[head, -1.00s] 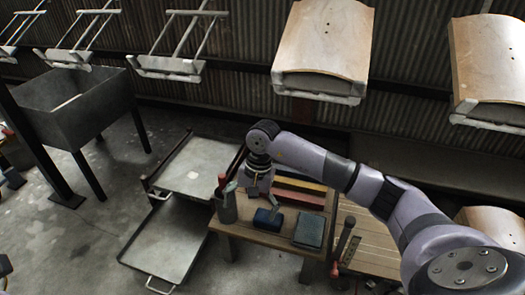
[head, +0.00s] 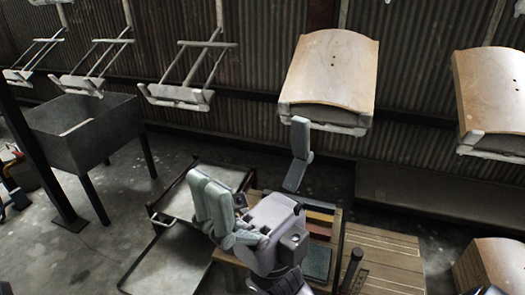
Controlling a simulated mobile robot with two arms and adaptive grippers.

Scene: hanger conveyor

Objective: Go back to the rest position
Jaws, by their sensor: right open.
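My right gripper (head: 250,157) is open and empty. It stands large in the lower middle of the head view, its pale fingers spread wide and pointing up in the picture. It hides much of the wooden table (head: 228,262) behind it. The right finger overlaps the lower edge of a hanging curved wooden panel (head: 330,68) in the picture; whether they are close in depth I cannot tell.
More wooden panels (head: 491,90) hang at the right. Empty hangers (head: 180,96) hang at the left above a dark metal bin (head: 85,135). A tiered metal cart (head: 165,262) stands left of the table. Open floor lies at the lower left.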

